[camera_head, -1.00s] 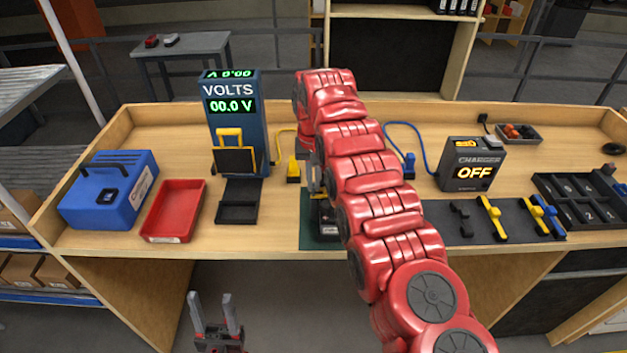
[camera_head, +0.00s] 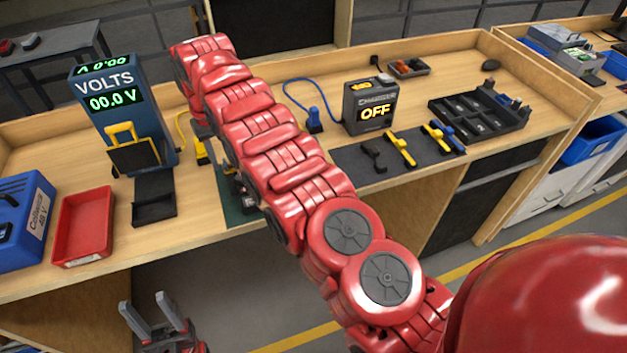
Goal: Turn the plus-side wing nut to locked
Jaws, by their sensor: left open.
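I cannot make out the plus-side wing nut. A dark object (camera_head: 232,183) stands on a green mat (camera_head: 238,213) at the bench's middle, mostly covered by my right arm. My right arm reaches across the bench over this spot. Its gripper is hidden behind the red arm links, so its jaws and any contact do not show. My left gripper (camera_head: 153,317) is open and empty, low in front of the bench, with its fingers pointing up.
A voltmeter (camera_head: 105,82) reads 00.0 V. A red tray (camera_head: 83,225) and a blue case (camera_head: 22,222) stand at left. A charger (camera_head: 370,92) reads OFF. Yellow and dark tools (camera_head: 400,149) lie on a dark mat (camera_head: 350,160) to the right. A black divided tray (camera_head: 470,125) stands beyond.

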